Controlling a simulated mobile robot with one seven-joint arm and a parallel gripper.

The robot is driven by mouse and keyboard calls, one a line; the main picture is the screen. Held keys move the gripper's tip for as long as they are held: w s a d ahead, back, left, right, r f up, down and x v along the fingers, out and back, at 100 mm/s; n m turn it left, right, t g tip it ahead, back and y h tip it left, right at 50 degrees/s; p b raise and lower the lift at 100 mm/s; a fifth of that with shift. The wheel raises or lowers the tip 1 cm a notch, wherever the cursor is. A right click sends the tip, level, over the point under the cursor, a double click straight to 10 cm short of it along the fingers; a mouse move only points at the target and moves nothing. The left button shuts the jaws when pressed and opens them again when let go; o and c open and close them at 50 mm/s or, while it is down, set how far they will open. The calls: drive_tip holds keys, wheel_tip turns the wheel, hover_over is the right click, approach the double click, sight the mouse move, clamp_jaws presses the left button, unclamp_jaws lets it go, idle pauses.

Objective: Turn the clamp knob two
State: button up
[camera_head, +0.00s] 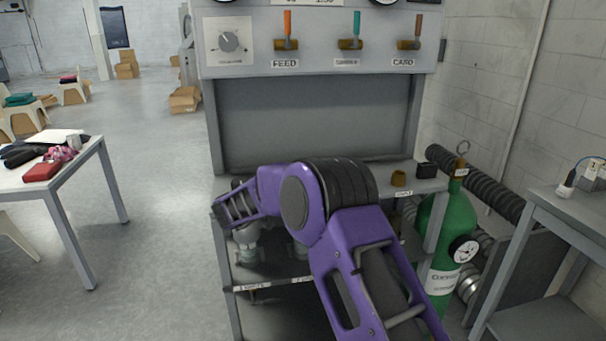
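The grey washer stand (222,110) is in front of me. My purple arm reaches up from the lower right, bends in front of the stand and points left. My gripper is not visible; the arm's far end is at the stand's left side. Below the worktop, pale grey fittings (247,240) show partly behind my arm. I cannot tell which part is clamp knob two. A round grey dial knob (228,42) sits on a white plate at the upper left of the panel.
A green gas cylinder (438,220) with a gauge stands at right beside a grey table (575,212). A cluttered table (85,165) stands left, with open floor between.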

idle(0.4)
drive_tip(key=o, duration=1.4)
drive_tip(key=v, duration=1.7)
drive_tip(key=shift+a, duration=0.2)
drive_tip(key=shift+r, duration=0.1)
